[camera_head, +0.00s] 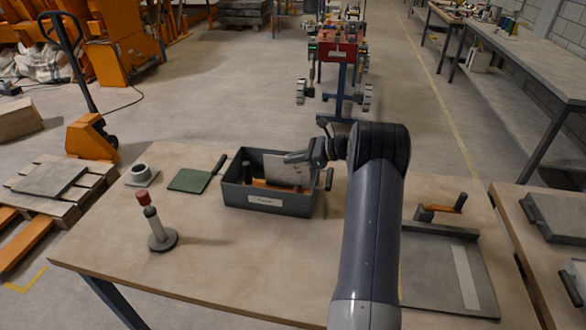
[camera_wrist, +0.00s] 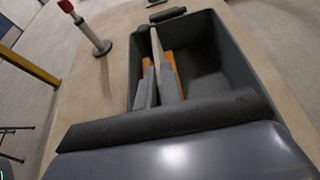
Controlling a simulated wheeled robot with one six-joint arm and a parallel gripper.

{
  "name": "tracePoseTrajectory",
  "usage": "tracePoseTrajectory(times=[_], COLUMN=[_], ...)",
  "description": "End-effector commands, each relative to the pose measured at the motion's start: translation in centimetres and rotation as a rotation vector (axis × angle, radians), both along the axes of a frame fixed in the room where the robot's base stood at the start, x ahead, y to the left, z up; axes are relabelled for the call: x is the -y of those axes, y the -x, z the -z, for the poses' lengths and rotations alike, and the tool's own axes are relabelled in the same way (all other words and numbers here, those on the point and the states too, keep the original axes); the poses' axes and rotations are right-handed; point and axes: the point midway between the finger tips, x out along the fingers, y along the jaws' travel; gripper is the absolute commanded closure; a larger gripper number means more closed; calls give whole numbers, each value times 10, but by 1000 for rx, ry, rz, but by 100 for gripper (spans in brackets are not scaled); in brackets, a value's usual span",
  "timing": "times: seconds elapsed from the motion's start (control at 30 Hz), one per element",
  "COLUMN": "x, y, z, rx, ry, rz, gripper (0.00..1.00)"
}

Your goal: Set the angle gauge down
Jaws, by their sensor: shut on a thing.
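A pale flat plate, which looks like the angle gauge (camera_head: 280,169), stands upright inside the grey bin (camera_head: 265,202) on the table. My gripper (camera_head: 306,156) is at the plate's upper right corner, over the bin's right part, and is shut on it. The plate's lower edge is hidden by the bin's front wall, so I cannot tell whether it touches the bottom. In the wrist view the bin (camera_wrist: 245,55) lies ahead, with pale, narrow pieces (camera_wrist: 160,70) and an orange piece (camera_wrist: 175,70) inside. The fingertips are not clear there.
A red-topped post on a round base (camera_head: 163,240) stands at the front left. A green plate (camera_head: 189,180) and a small grey ring-shaped part (camera_head: 141,173) lie left of the bin. The front middle tabletop is clear.

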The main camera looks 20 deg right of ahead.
Motion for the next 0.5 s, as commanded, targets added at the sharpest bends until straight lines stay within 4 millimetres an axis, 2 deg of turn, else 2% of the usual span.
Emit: tracePoseTrajectory(times=[0.17,0.4,0.5], x=[0,0,0], y=[0,0,0], z=[10,41,44], rx=[0,0,3], ry=[-2,-3,0], rz=[0,1,0], gripper=[100,100,100])
